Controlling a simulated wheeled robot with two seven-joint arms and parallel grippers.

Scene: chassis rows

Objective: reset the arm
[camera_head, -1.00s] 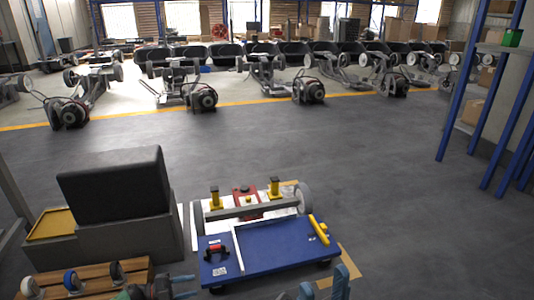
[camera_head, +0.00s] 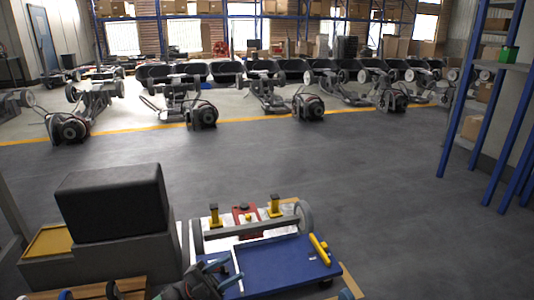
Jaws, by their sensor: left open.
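My left gripper (camera_head: 218,276) is at the bottom of the head view, over the left front part of the blue platform (camera_head: 285,262). Its blue-grey fingers are spread apart, and I see nothing between them. The dark wrist behind it is cut off by the lower picture edge. A small blue-grey tip (camera_head: 346,294) shows at the bottom edge right of the platform; I cannot tell what it belongs to. My right gripper is not clearly in view.
On the platform's far side are an axle (camera_head: 250,229) with wheels, yellow posts (camera_head: 275,206) and a red part (camera_head: 245,220). A yellow bar (camera_head: 319,248) lies at right. A dark seat block (camera_head: 112,203) stands left. Chassis rows (camera_head: 270,95) stand behind open floor; a blue-post shelf (camera_head: 461,95) is right.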

